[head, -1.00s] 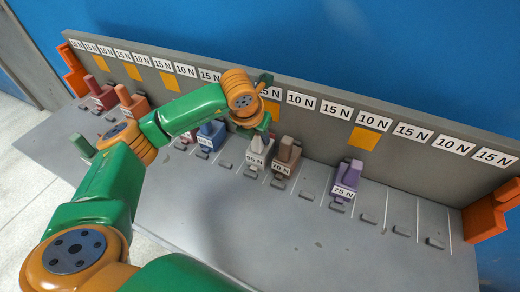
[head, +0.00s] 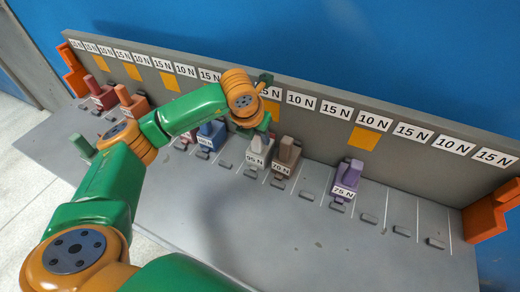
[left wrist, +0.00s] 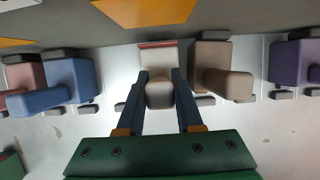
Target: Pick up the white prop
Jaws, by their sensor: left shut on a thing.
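The white prop (head: 254,161), labelled 95 N, stands upright on the grey bed close to the panel, between the blue and brown props. My left gripper (head: 262,126) is above it in the head view, partly hidden by its own wrist. In the left wrist view, the two dark fingers of the left gripper (left wrist: 160,84) are shut on the white prop (left wrist: 160,96), one on each side of its upright part. The prop appears to be still at its place in the row. My right gripper is not in view.
The brown prop (head: 285,156), labelled 70 N, stands close on the right, and the blue prop (head: 211,136) on the left. The purple prop (head: 346,181) is further right. The grey panel (head: 330,125) with force labels rises behind.

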